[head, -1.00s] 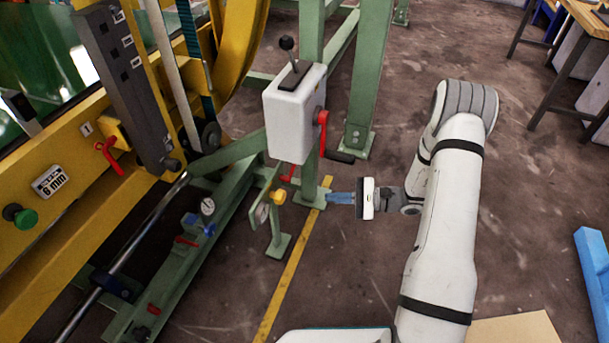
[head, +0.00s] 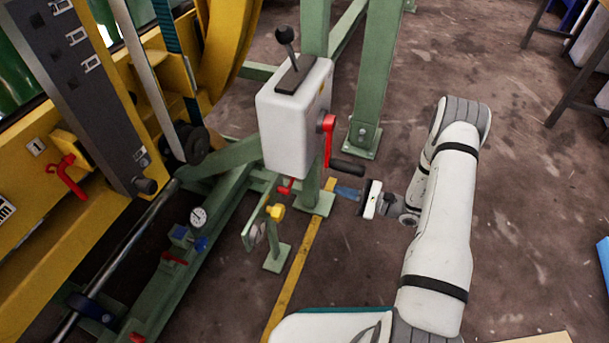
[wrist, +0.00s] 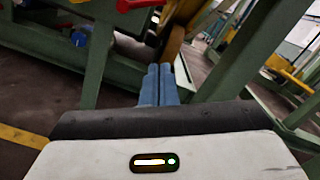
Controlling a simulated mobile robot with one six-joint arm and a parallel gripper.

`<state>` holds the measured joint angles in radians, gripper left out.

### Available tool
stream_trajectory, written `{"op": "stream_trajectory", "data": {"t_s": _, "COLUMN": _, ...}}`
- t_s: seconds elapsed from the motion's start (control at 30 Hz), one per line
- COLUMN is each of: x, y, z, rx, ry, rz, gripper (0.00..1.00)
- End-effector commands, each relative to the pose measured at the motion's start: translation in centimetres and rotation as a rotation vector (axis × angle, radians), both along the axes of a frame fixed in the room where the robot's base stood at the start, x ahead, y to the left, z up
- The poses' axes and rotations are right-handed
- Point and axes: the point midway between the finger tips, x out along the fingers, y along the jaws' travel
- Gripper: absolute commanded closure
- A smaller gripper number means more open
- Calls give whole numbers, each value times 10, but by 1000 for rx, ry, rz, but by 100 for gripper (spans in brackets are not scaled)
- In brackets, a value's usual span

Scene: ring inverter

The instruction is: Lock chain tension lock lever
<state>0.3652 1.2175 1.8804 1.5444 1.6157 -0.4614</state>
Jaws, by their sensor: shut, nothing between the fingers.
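My gripper (head: 347,193) is shut and empty, with its blue fingers pointing left toward the machine. The fingers also show pressed together in the wrist view (wrist: 160,84). Several red levers are in view, and I cannot tell which is the chain tension lock lever. A red crank with a black handle (head: 329,143) is on the side of the white box, close to my fingers in the picture. A small red lever (head: 286,187) sits beneath the box. Another red lever (head: 66,176) is on the yellow frame at the left.
The white box (head: 290,125) with a black-knobbed lever (head: 287,42) stands by a green post. A yellow knob (head: 276,211) and a gauge (head: 198,216) sit lower on the green frame.

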Motion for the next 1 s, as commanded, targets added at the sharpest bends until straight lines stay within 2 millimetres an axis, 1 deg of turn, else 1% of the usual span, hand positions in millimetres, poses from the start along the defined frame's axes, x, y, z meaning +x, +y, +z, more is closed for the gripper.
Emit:
{"op": "stream_trajectory", "data": {"t_s": 0.17, "x": 1, "y": 5, "z": 0, "rx": -1, "ry": -1, "rz": 5, "gripper": 100}}
{"op": "stream_trajectory", "data": {"t_s": 0.27, "x": 4, "y": 15, "z": -1, "rx": -1, "ry": -1, "rz": 9, "gripper": 100}}
{"op": "stream_trajectory", "data": {"t_s": 0.37, "x": 9, "y": 32, "z": -2, "rx": -1, "ry": -1, "rz": 12, "gripper": 100}}
{"op": "stream_trajectory", "data": {"t_s": 0.7, "x": 33, "y": 103, "z": 1, "rx": -1, "ry": -2, "rz": 13, "gripper": 100}}
{"op": "stream_trajectory", "data": {"t_s": 0.8, "x": 27, "y": 104, "z": 17, "rx": -1, "ry": -2, "rz": 8, "gripper": 100}}
{"op": "stream_trajectory", "data": {"t_s": 1.0, "x": 19, "y": 111, "z": 33, "rx": -1, "ry": -1, "rz": 10, "gripper": 100}}
